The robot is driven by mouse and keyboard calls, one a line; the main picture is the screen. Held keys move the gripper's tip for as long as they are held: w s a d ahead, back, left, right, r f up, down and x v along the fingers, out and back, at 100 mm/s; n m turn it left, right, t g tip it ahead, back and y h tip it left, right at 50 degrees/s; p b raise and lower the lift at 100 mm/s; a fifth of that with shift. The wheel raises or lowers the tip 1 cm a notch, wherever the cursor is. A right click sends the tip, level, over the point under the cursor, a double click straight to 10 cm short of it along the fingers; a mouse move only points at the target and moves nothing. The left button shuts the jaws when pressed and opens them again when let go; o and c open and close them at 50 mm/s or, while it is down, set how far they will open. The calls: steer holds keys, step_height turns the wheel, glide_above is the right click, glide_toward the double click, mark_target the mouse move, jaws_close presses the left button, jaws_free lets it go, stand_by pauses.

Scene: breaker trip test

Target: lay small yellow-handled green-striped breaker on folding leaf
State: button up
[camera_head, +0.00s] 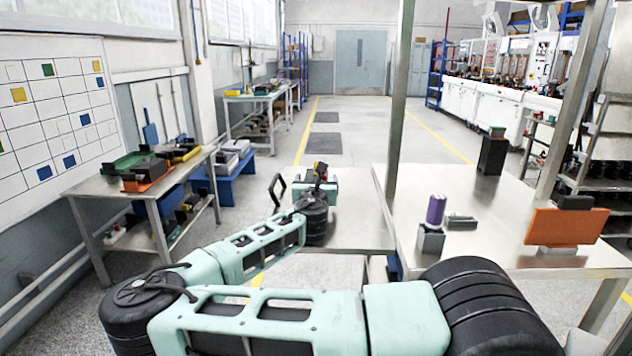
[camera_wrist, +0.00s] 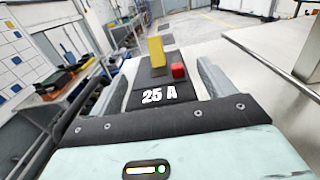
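My gripper (camera_wrist: 163,70) points away from me, with its two grey fingers on either side of a dark breaker (camera_wrist: 150,92) marked "25 A". It appears shut on this breaker, which has an upright yellow handle (camera_wrist: 156,52) and a small red button (camera_wrist: 178,71). I cannot make out a green stripe. The folding leaf (camera_head: 362,228) is a bare metal panel at the left of the right-hand table. My gripper is over or near its left side; the height is unclear.
The metal table (camera_head: 470,225) carries a purple cylinder (camera_head: 436,209) on a metal block, a flat grey block (camera_head: 461,222), an orange panel (camera_head: 566,227) and a black box (camera_head: 492,153). A steel post (camera_head: 399,100) rises beside the leaf. A cluttered workbench (camera_head: 100,188) stands left.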

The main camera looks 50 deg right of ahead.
steer(key=shift+r, duration=0.15)
steer(key=shift+s+a, duration=0.2)
steer(key=shift+a, duration=0.1)
steer(key=v, duration=1.1)
steer(key=shift+s+b, duration=0.15)
steer(key=shift+b, duration=0.25)
